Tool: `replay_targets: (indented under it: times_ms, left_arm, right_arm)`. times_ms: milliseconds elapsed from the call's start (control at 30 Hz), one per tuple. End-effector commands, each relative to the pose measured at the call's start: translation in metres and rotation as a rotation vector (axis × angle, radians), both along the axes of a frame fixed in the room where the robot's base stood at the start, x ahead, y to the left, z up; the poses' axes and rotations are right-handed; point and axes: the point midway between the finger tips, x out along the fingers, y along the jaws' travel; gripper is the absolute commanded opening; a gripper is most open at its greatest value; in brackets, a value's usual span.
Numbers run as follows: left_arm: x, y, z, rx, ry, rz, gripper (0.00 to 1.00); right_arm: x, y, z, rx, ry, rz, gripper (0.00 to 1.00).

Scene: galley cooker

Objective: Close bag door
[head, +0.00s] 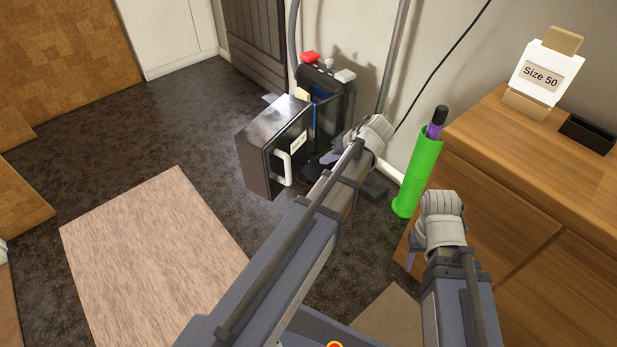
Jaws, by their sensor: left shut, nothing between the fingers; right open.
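The bag door (263,138) is a thick, dark glossy panel with a white handle (283,167) and a small label. It stands swung out to the left of the black upright machine (339,98), which has a red knob on top, so the door looks open. My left gripper (328,159) is shut and empty, just right of the door and in front of the machine. I cannot tell whether it touches either; its wrist and arm hide the machine's lower part. My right gripper (412,252) is open beside the wooden cabinet, away from the door, its fingers partly hidden.
A green tube (416,174) holding a purple and black item stands right of my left arm. The wooden cabinet (507,210) bears a "Size 50" box (541,75) and a black tray (588,134). A pale mat (150,240) lies left; the dark floor is clear around it.

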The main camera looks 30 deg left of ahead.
Motion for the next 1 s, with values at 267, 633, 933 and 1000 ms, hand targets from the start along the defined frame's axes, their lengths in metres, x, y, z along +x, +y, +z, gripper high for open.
replay_targets:
  times_ms: [267, 633, 933, 1000]
  left_arm:
    - [0.001, 0.008, -0.015, -0.001, 0.000, 0.001, 0.00]
    - [0.008, 0.044, -0.067, 0.000, 0.001, 0.001, 0.00]
    - [-0.001, 0.077, -0.080, -0.001, 0.001, 0.002, 0.00]
    - [-0.004, 0.083, -0.079, 0.000, 0.001, 0.001, 0.00]
  right_arm:
    - [0.000, 0.000, -0.015, 0.000, 0.000, -0.003, 0.50]
    - [0.000, 0.000, -0.067, 0.000, -0.002, -0.012, 0.50]
    - [0.001, 0.000, -0.079, 0.000, -0.003, -0.012, 0.50]
    - [0.001, 0.000, -0.079, 0.000, -0.003, -0.012, 0.50]
